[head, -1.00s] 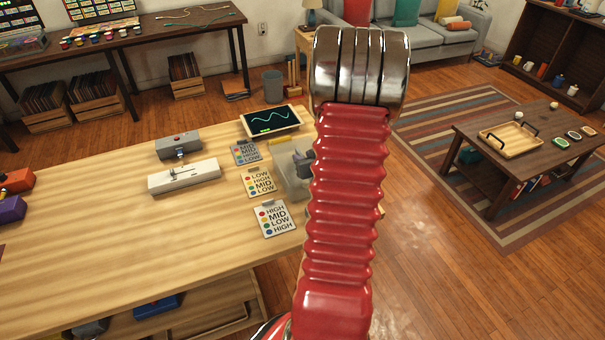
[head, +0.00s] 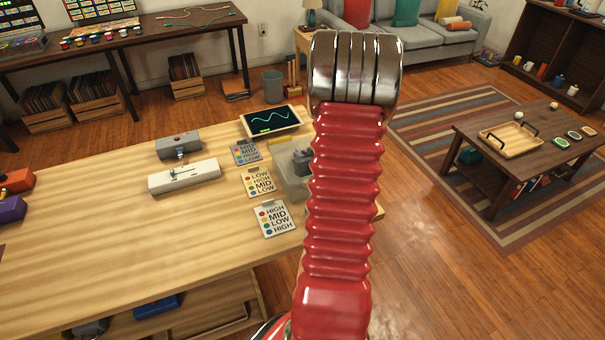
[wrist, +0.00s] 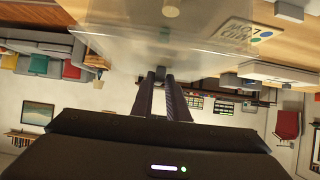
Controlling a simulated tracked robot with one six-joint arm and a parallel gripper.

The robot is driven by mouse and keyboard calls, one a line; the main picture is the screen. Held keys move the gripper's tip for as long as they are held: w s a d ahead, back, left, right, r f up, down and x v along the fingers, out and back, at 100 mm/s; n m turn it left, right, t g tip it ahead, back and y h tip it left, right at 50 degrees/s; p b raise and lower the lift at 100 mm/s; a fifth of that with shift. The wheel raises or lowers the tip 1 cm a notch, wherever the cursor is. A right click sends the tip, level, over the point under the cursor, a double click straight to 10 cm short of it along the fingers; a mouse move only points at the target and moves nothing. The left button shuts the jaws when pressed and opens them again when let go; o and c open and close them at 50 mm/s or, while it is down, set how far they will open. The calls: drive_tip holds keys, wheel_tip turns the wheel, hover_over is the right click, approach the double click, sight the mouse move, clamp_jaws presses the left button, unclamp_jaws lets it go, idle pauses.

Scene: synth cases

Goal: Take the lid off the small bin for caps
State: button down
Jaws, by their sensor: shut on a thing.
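The small bin (head: 289,184) is a pale, see-through box at the right end of the wooden bench in the head view. My red arm hides its right side. My gripper (head: 303,160) shows as a dark grey shape at the bin's top, partly behind the arm. In the wrist view, my gripper (wrist: 165,76) has its two dark fingers close together at the edge of a clear, see-through surface (wrist: 125,48), which fills the upper middle. I take the held thing to be the lid, but its outline blends with the bin. I cannot tell whether the lid touches the bin.
Label cards (head: 275,219) lie left of the bin on the bench (head: 120,240). A tablet (head: 271,121) lies behind it, and a grey-white device (head: 184,177) stands further left. A low table (head: 480,140) stands apart at right.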

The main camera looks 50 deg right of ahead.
drive_tip(key=shift+s+a+f, duration=0.2)
drive_tip(key=shift+a+f, duration=0.05)
drive_tip(key=shift+f, duration=0.05)
drive_tip(key=shift+r, duration=0.2)
drive_tip(key=shift+d+r, duration=0.15)
drive_tip(key=shift+r, duration=0.6)
drive_tip(key=shift+r, duration=0.9)
drive_tip(key=shift+w, duration=0.15)
